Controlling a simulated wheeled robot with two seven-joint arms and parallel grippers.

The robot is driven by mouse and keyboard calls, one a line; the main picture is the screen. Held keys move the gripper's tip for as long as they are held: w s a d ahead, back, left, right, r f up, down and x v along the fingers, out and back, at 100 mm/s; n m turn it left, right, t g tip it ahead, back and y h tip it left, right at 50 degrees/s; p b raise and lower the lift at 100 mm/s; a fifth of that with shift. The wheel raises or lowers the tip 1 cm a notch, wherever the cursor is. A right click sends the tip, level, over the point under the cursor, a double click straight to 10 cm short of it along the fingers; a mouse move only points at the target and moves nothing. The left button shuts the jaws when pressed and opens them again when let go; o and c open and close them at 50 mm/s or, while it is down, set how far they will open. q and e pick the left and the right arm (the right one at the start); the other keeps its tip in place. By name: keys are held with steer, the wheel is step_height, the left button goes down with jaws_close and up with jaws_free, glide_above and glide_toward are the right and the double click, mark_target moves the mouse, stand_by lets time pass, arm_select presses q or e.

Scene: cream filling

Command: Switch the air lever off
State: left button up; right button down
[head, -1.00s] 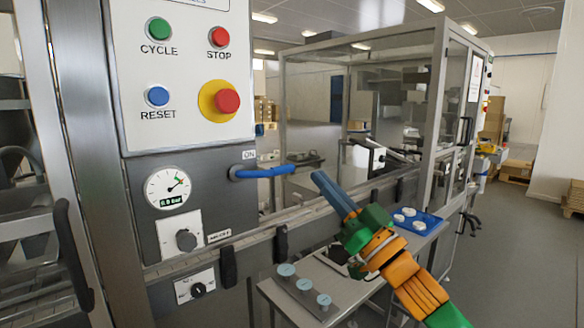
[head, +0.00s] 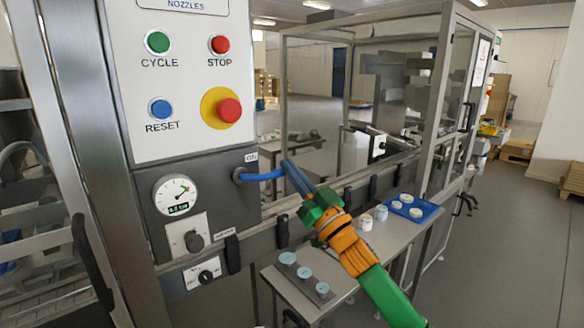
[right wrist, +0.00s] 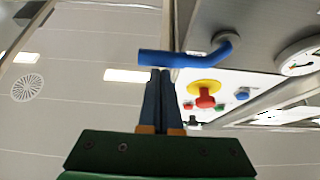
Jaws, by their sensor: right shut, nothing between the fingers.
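The blue air lever (head: 262,175) sticks out to the right from the grey panel, roughly level, beside an ON label (head: 251,157). My right gripper (head: 287,164) is shut and empty, with its fingertips at the lever's free end, which they partly cover in the head view. In the right wrist view, the lever (right wrist: 175,58) lies across just beyond the tips of my shut right gripper (right wrist: 160,72). I cannot tell whether they touch. My left gripper is not in view.
Above the lever are a red emergency button (head: 229,110) and a blue reset button (head: 160,108). A pressure gauge (head: 175,194) and a knob (head: 193,240) sit to its left. Below are a small table with cups (head: 305,272) and a blue tray (head: 428,211).

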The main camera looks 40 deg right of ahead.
steer(key=shift+h, duration=0.3)
steer(key=shift+f+m+h, duration=0.3)
steer(key=shift+m+h, duration=0.1)
steer(key=shift+m, duration=0.3)
